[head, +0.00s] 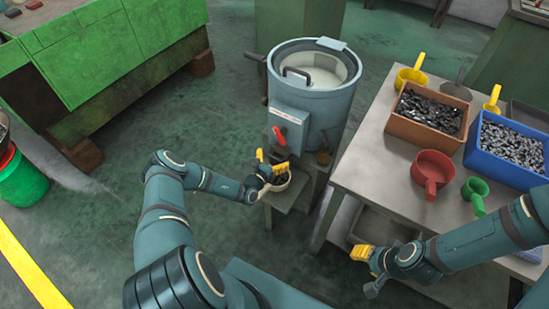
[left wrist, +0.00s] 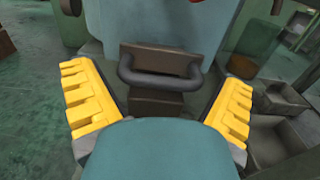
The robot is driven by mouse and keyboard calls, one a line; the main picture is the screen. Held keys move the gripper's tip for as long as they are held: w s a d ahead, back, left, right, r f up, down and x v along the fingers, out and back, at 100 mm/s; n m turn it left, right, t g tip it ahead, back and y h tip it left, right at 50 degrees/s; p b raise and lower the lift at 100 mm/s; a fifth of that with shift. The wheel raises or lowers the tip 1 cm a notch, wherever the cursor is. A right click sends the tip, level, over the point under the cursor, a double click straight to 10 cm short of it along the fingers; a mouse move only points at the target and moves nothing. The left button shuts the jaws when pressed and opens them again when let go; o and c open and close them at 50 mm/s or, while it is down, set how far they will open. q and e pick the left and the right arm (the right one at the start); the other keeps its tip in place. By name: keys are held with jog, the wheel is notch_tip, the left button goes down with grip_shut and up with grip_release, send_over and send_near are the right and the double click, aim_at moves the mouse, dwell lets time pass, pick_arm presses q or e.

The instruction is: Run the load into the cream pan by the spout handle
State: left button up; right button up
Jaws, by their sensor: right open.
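The cream pan (head: 284,187) shows only in part in the head view, under the front of the blue-grey machine (head: 305,104), with my left gripper over it. The dark spout handle (left wrist: 160,78) is a U-shaped bar on a brown spout plate (left wrist: 152,103) in the left wrist view. My left gripper (head: 273,163) is open, its yellow fingers on either side of the handle and apart from it. The pan's contents are mostly hidden. My right gripper (head: 364,256) is open and empty, low in front of the table.
A grey table (head: 387,182) on the right holds a brown crate (head: 398,128), a blue crate (head: 474,148) and several scoops. A green cabinet (head: 105,58) stands at the left. Floor between is clear.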

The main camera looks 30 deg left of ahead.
pick_arm(q)
jog(key=c, duration=1)
jog(key=shift+s+a+p, duration=0.1)
jog(key=shift+s+p, duration=0.35)
jog(key=shift+s, duration=0.05)
jog(key=o, duration=1.2)
jog(key=shift+o, duration=0.2)
jog(key=s, duration=0.8)
jog(key=s+a, duration=0.1)
jog(key=s, duration=0.3)
jog(key=shift+d, duration=0.1)
